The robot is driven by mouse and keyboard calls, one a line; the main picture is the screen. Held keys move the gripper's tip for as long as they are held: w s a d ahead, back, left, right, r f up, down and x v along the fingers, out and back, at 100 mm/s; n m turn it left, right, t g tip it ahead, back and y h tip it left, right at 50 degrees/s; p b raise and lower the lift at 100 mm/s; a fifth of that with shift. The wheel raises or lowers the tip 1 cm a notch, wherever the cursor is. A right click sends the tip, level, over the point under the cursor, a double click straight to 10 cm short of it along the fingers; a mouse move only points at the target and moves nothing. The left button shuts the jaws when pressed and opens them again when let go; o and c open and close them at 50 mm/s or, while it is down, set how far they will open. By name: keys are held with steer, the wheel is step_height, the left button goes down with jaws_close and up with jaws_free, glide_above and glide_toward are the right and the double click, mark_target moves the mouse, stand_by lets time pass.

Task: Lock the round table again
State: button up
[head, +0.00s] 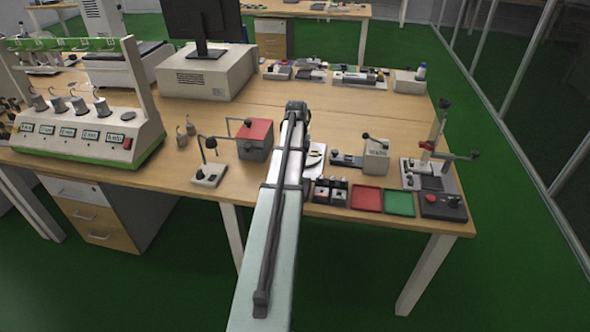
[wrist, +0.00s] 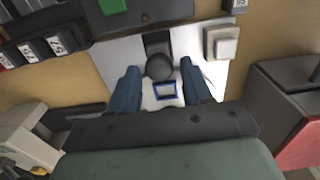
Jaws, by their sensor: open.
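A blue-outlined square mark (wrist: 165,88) shows between the fingers. In the head view my arm hides the gripper and much of this device; the white plate (head: 314,174) shows beside it.
A grey box with a red top (head: 255,131) stands close on the left. Small dark modules (head: 329,192), a red tray (head: 367,199) and a green tray (head: 399,203) lie to the right. A lever fixture (head: 375,157) stands behind them. Bare tabletop (head: 340,108) lies farther back.

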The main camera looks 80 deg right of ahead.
steer(key=shift+r, duration=2.4)
